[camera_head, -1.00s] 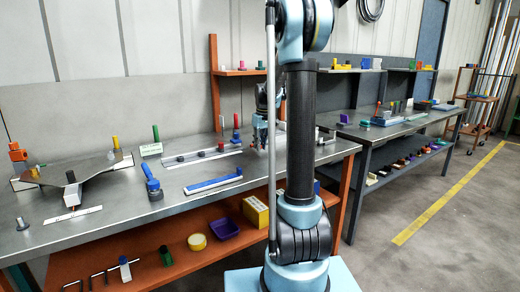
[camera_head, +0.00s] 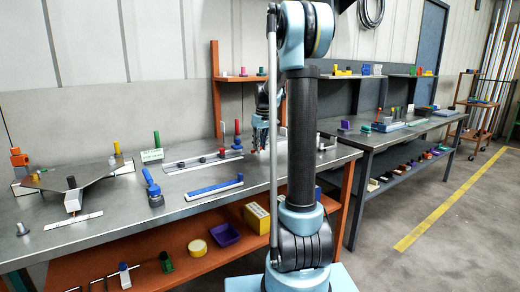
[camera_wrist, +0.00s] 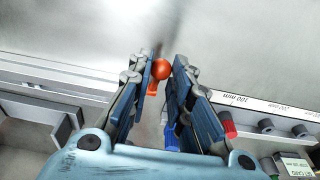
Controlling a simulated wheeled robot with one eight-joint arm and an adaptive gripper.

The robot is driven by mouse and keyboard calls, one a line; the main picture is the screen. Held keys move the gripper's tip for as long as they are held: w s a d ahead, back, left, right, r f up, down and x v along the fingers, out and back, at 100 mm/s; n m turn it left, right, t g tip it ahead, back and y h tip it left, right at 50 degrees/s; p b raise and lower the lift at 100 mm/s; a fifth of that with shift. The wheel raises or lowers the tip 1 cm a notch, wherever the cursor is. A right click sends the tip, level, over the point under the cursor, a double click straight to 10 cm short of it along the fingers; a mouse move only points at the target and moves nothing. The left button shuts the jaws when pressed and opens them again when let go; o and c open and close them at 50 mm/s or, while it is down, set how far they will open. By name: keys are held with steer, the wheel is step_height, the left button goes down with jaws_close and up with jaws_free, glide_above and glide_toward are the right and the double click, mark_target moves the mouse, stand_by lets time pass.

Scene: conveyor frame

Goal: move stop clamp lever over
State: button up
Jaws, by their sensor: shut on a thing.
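A round red-orange knob (camera_wrist: 161,69), which looks like the lever's end, sits between my fingertips in the wrist view. My gripper (camera_wrist: 162,72) is shut on it, one finger on each side. A small orange-red piece (camera_wrist: 152,88) shows just below the knob, and a blue part (camera_wrist: 172,139) lies lower between the fingers. The rest of the lever and the clamp are mostly hidden by the fingers. In the head view my gripper (camera_head: 260,138) is at the back right of the near bench, partly behind my arm, and the knob cannot be made out there.
A printed scale strip (camera_wrist: 250,105) runs beside my fingers, with a red cylinder (camera_wrist: 228,128) close to the right finger.

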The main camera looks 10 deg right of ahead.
stand_by(0.3)
steer(key=shift+w+a+r, duration=0.25)
steer(key=shift+w+r, duration=0.4)
steer(key=shift+r, duration=0.25)
steer(key=shift+w+a+r, duration=0.35)
steer(key=shift+w+r, duration=0.3)
steer(key=shift+w, duration=0.2)
